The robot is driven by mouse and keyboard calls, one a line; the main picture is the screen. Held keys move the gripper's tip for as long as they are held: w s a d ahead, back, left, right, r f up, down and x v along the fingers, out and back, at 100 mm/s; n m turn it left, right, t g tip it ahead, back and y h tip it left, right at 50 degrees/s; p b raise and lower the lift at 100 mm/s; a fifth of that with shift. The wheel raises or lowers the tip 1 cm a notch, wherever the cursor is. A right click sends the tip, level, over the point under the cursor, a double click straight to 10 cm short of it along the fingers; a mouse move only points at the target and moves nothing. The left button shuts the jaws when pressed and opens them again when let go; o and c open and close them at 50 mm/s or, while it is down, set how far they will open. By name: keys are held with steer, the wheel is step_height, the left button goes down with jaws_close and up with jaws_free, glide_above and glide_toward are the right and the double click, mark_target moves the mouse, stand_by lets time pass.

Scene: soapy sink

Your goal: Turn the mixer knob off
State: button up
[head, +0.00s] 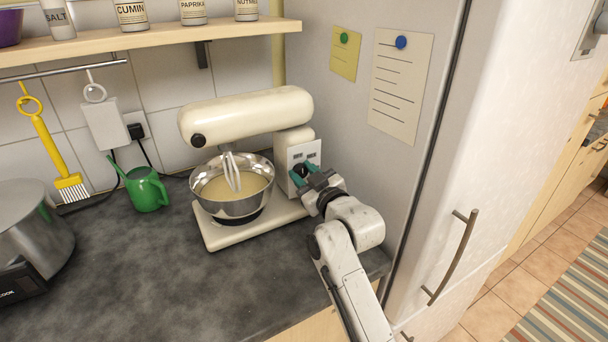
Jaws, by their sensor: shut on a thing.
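A cream stand mixer (248,110) stands on the dark counter with its head over a steel bowl (236,206) of pale batter. The wire whisk (232,170) hangs down into the batter. A light control panel (304,153) with small dark marks is on the mixer's column, facing right and front. My gripper (302,176) is at the lower part of this panel, with its teal fingers shut. The mixer knob is hidden behind the fingers, so its setting cannot be read.
A green watering can (149,190) and a steel pot (30,225) stand to the left. The fridge (400,170) side rises close to the right of my arm. A spice shelf (150,42) runs above. The front counter (200,290) is clear.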

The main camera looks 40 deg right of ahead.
steer(key=o, duration=1)
steer(key=shift+o, duration=0.2)
steer(key=shift+s, duration=0.1)
steer(key=b+v, duration=0.1)
steer(key=v, duration=0.9)
steer(key=shift+s+a, duration=0.15)
steer(key=shift+s, duration=0.15)
